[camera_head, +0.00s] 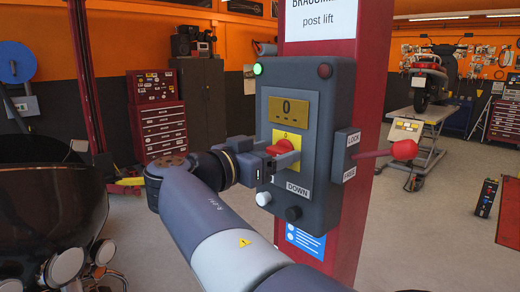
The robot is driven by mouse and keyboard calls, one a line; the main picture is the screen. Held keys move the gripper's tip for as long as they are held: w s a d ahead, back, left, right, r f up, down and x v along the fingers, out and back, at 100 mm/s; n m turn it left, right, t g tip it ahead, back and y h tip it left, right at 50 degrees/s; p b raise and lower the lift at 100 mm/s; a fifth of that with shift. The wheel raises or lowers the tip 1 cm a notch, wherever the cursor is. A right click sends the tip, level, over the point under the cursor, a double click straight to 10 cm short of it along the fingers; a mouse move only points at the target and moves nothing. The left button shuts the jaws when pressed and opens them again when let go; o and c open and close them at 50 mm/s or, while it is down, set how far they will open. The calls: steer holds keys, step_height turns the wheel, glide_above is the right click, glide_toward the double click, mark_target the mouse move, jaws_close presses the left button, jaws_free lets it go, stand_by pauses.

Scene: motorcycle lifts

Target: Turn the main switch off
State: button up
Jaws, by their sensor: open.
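The main switch (284,145) is a red knob on a yellow plate (290,137) marked 0, on the front of a grey control box (335,95). My gripper (282,156) reaches in from the left, open, with its fingers at the red knob. The fingers cover part of the knob, so its exact angle and any contact cannot be told. A brass-coloured plate (289,108) showing 0 sits above the switch. The green lamp (257,69) at the box's top left looks lit; the red lamp (324,70) at the top right looks dark.
The box is on a red post (372,85). A red-knobbed lever (404,149) marked LOCK and FREE sticks out at its right. White (263,198) and black (293,213) buttons sit below the switch. A dark motorcycle (50,190) stands at left.

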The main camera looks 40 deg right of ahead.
steer(key=shift+c, duration=0.2)
steer(key=c, duration=1)
steer(key=shift+o, duration=0.2)
steer(key=shift+f+n, duration=0.1)
steer(key=shift+n, duration=0.2)
steer(key=n+b, duration=0.2)
steer(key=n, duration=0.1)
steer(key=shift+w, duration=0.1)
steer(key=n, duration=0.5)
steer(key=shift+w, duration=0.1)
steer(key=n+p, duration=0.1)
steer(key=n, duration=0.4)
steer(key=shift+f+n+p, duration=0.15)
steer(key=shift+n+p, duration=0.8)
steer(key=shift+n, duration=1.35)
